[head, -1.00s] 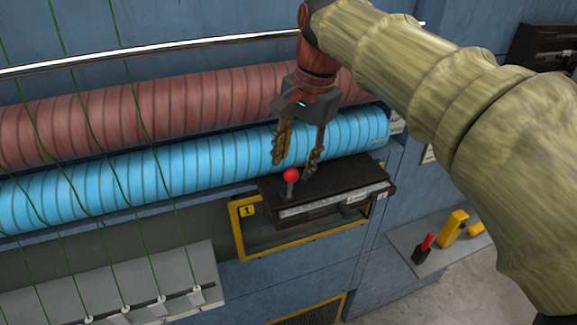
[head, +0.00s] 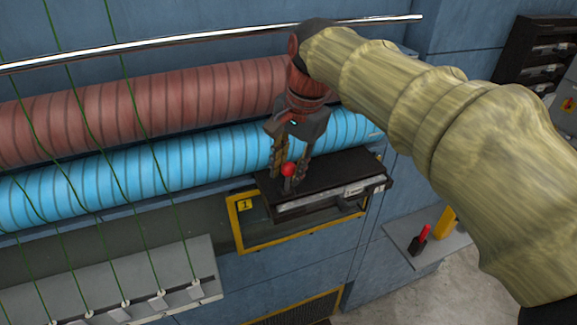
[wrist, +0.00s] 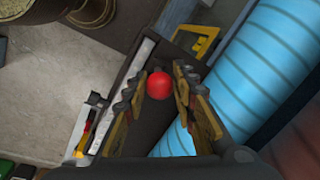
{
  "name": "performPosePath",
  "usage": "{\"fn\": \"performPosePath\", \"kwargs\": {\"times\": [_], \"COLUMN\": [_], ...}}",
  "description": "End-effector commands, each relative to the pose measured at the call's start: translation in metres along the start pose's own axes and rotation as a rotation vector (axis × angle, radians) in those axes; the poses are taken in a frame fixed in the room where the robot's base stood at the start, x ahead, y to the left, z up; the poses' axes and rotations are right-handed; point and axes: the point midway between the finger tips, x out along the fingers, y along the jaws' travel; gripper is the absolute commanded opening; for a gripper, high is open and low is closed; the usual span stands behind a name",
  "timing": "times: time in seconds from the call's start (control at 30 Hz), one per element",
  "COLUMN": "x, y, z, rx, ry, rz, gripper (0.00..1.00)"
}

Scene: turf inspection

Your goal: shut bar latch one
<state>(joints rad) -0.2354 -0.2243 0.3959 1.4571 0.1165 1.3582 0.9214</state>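The bar latch is a dark box (head: 330,183) in a yellow frame marked 1 (head: 243,205). A lever with a red ball knob (head: 288,170) stands up from the box's left part. My gripper (head: 294,172) points down at the knob, its fingers either side of it in the head view. In the wrist view the red knob (wrist: 159,85) lies between the two open fingers (wrist: 158,90), with gaps visible on both sides. The lever's shaft is mostly hidden below the knob in the wrist view.
A blue ribbed roll (head: 130,170) and a red ribbed roll (head: 150,115) run behind the latch. A metal rail (head: 200,42) is above them. A grey shelf (head: 400,235) at right bears a red-handled item (head: 420,240). Green strands cross the left side.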

Motion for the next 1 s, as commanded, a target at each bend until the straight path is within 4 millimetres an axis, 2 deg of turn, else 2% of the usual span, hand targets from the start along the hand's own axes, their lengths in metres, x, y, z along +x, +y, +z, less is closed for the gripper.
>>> {"fn": "performPosePath", "kwargs": {"times": [0.43,1.0], "x": [-0.0004,-0.0002], "y": [-0.0003,0.0002], "z": [0.0,0.0003], "rx": [0.0,-0.001], "ry": [0.0,0.005], "rz": [-0.001,-0.008], "gripper": [0.0,0.0]}}
